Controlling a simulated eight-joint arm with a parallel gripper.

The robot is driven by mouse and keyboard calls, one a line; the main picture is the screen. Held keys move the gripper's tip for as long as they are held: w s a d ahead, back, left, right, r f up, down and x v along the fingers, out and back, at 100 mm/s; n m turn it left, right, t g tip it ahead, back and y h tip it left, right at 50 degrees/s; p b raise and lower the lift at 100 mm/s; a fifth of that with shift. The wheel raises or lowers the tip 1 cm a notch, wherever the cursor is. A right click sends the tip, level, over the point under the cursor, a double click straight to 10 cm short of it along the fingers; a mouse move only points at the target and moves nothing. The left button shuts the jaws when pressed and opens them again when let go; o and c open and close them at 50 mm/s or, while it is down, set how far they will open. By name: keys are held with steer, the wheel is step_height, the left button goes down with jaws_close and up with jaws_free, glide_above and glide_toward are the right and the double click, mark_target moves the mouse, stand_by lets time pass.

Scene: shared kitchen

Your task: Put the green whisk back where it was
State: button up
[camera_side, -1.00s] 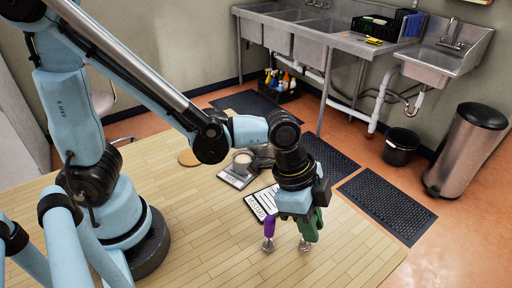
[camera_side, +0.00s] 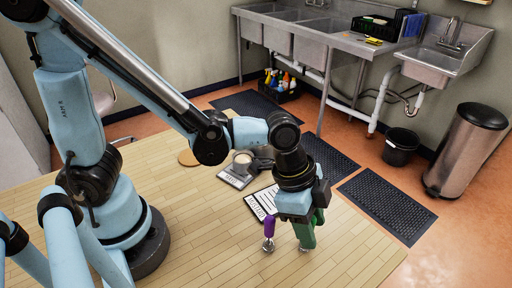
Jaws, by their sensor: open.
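The green whisk (camera_side: 305,236) stands at the right part of the wooden table, its wire head down near the tabletop. My gripper (camera_side: 307,226) is right above and around its handle, pointing down, with its jaws open. The jaws hide much of the handle, and I cannot tell whether they touch it. A purple-handled whisk (camera_side: 266,229) stands just left of it, its wire head also down at the table.
A white labelled card (camera_side: 262,202) lies behind the whisks. A cup (camera_side: 242,162) stands on a labelled card farther back, near a round wooden board (camera_side: 188,157). The table's right edge is close to my gripper.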

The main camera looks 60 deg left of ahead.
steer(key=v, duration=1.2)
steer(key=w+a+f+n+t+y, duration=0.2)
steer(key=a+n+t, duration=0.3)
steer(key=a+n, duration=0.7)
steer(key=a+y, duration=0.1)
steer(key=a, duration=0.3)
steer(key=shift+a+y, duration=0.2)
steer(key=shift+y, duration=0.1)
steer(key=shift+f, duration=0.1)
